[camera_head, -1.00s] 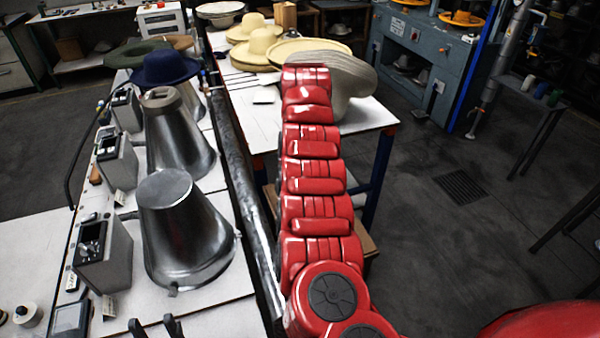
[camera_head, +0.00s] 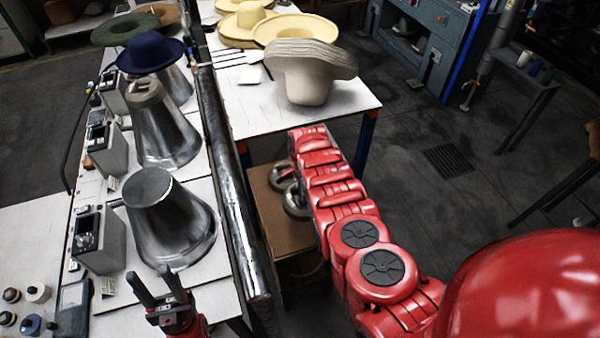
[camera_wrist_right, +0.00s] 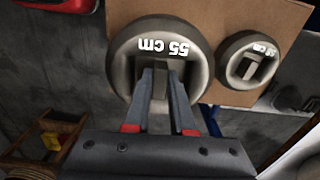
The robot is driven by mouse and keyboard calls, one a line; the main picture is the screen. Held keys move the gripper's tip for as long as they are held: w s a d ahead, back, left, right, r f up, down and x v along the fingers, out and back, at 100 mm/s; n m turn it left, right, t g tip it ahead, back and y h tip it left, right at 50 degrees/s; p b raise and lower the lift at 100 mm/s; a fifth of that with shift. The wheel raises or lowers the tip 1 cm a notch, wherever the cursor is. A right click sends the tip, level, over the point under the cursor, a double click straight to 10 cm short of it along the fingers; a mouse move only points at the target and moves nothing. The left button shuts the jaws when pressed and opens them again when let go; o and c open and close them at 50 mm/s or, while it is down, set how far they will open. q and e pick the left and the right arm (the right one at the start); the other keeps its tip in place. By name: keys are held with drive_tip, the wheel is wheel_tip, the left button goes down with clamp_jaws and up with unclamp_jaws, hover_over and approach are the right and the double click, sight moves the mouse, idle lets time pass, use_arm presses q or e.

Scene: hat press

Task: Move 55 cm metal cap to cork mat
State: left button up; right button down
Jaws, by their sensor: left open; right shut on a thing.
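The 55 cm metal cap (camera_wrist_right: 135,42) is a round grey disc with a recessed grip and white lettering. In the right wrist view my right gripper (camera_wrist_right: 160,68) is shut on its central grip. A smaller-looking metal cap (camera_wrist_right: 248,65) lies beside it on a brown board (camera_wrist_right: 225,12). In the head view two round caps show partly behind my red right arm; I cannot tell which is the 55 cm one. My right fingers are hidden there. My left gripper (camera_head: 155,280) is open and empty, before the nearest metal cone (camera_head: 170,220). I cannot identify a cork mat with certainty.
Metal cones, grey control boxes (camera_head: 98,240) and knobs stand on the left bench. A dark pipe (camera_head: 228,185) runs along it. A stack of felt hat shapes (camera_head: 305,75) stands on the white table (camera_head: 245,120) behind.

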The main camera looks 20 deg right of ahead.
drive_tip(key=shift+s+f+m, duration=0.15)
drive_tip(key=shift+f+m, duration=0.15)
wheel_tip(320, 180, down, 9)
drive_tip(key=b, duration=0.9)
drive_tip(key=shift+f, duration=0.15)
drive_tip(key=shift+a, duration=0.1)
idle(0.9)
idle(0.3)
drive_tip(key=c, duration=0.7)
unclamp_jaws()
drive_tip(key=shift+s+f, duration=0.1)
